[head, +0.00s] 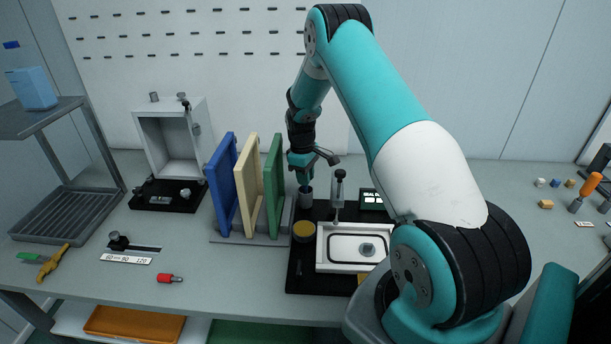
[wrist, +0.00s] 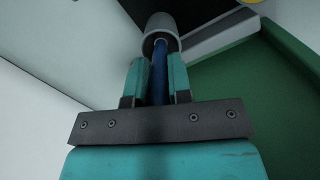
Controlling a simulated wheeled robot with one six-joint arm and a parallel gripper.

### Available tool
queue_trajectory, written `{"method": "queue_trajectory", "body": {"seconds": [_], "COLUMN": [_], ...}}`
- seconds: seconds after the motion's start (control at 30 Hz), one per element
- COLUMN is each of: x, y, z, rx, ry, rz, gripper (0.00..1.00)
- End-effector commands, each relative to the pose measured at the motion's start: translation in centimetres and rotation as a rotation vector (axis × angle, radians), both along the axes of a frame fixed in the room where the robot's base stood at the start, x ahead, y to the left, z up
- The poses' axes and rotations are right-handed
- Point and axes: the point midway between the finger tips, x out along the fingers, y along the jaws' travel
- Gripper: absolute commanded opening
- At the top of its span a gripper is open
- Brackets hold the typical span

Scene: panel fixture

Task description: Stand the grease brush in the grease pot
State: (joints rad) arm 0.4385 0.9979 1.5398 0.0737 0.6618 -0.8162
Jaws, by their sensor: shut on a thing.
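My gripper (head: 302,174) is low over the black base, just above a grey cylindrical pot (head: 306,200), which I take for the grease pot. In the wrist view my gripper (wrist: 158,66) is shut on the blue handle of the grease brush (wrist: 159,82), between its two teal fingers. The far end of the brush meets the mouth of the grey pot (wrist: 162,24) and seems to reach inside it. The bristles are hidden, so I cannot tell how deep it goes or whether it touches the bottom.
A rack with blue, cream and green panels (head: 273,185) stands close left of my gripper.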

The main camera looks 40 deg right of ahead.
Motion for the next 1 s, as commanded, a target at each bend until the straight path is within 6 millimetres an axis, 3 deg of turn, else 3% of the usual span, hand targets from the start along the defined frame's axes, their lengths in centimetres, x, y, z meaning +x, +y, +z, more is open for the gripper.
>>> {"method": "queue_trajectory", "body": {"seconds": [0.1,0.13,0.23,0.63,1.0], "x": [0.0,0.0,0.0,0.1,0.8], "y": [0.0,0.0,0.0,0.0,0.2], "z": [-0.4,-0.3,-0.3,0.8,8.4], "rx": [0.000,0.000,0.000,-0.001,-0.002], "ry": [0.001,0.000,0.001,-0.003,-0.004], "rz": [0.000,0.000,0.000,0.000,0.001], "gripper": [0.00,0.24,0.44,0.44,0.44]}}
